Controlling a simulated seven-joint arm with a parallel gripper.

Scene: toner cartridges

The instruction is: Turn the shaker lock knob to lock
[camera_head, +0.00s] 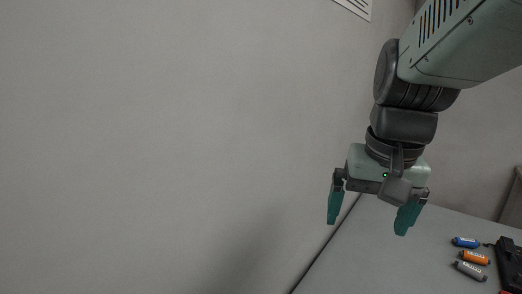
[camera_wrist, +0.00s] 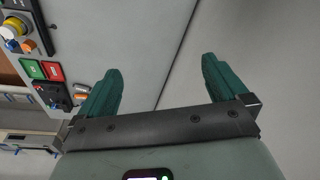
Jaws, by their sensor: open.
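My gripper (camera_head: 367,225) hangs high over the back of the table, fingers apart and nothing between them. Its teal fingers also show in the wrist view (camera_wrist: 160,65), over bare table and wall. I cannot make out the shaker lock knob for certain. At the wrist view's upper left, a black unit (camera_wrist: 40,30) carries a yellow round part (camera_wrist: 15,27). Another small black unit (camera_wrist: 52,95) sits beside green (camera_wrist: 33,69) and red (camera_wrist: 54,71) pads. All of these are well away from my fingers. In the head view, a black device (camera_head: 508,262) is cut off at the right edge.
Blue (camera_head: 466,242), orange (camera_head: 475,258) and grey (camera_head: 470,270) cartridges lie near the black device. The grey table (camera_head: 390,265) is clear below my gripper. A plain wall (camera_head: 180,130) stands behind and left of it.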

